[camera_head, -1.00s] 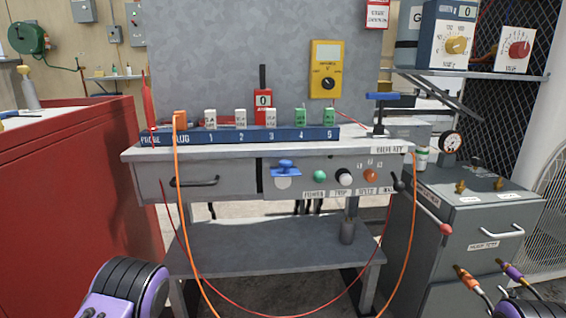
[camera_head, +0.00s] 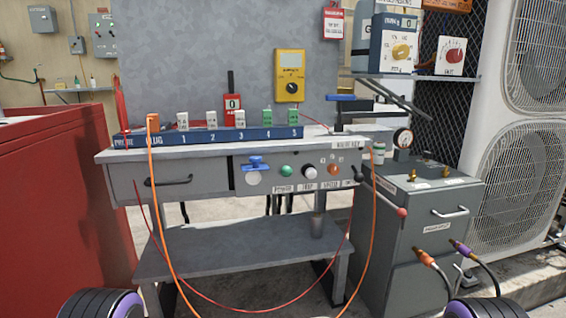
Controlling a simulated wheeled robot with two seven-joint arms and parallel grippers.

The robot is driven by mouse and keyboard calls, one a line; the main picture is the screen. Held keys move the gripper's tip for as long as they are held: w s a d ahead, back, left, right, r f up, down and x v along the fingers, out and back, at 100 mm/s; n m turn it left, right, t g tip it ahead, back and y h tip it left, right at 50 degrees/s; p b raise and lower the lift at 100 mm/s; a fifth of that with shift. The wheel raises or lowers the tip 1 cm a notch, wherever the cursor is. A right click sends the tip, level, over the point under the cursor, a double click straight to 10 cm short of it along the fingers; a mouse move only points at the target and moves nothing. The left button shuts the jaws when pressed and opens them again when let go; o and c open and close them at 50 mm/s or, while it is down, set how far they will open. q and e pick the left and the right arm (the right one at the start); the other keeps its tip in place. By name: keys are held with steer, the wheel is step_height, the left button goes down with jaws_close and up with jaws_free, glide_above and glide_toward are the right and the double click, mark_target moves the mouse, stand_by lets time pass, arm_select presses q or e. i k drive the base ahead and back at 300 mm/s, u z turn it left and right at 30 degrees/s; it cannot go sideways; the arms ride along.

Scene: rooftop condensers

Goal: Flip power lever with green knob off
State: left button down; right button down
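A round green knob (camera_head: 286,171) is on the front panel of the grey workbench (camera_head: 225,179), above a label that reads like POWER. It faces me nearly end-on, so I cannot tell the lever's position. To its right are a white-capped knob (camera_head: 310,171) and an orange knob (camera_head: 333,169). A blue handle (camera_head: 256,162) is to its left. Only black and purple parts of my arms show at the bottom left and bottom right corners, well apart from the panel. Both grippers are out of view.
A red cabinet (camera_head: 66,195) stands left of the bench and a grey drawer cabinet (camera_head: 428,225) right of it. An orange cable (camera_head: 158,230) and a thin red cable (camera_head: 230,308) hang in front of the bench. Large fan units (camera_head: 525,180) stand at the right.

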mark_target(287, 171)
steer(key=k, duration=0.3)
steer(key=z, duration=0.9)
steer(key=i, duration=0.75)
steer(key=u, duration=0.85)
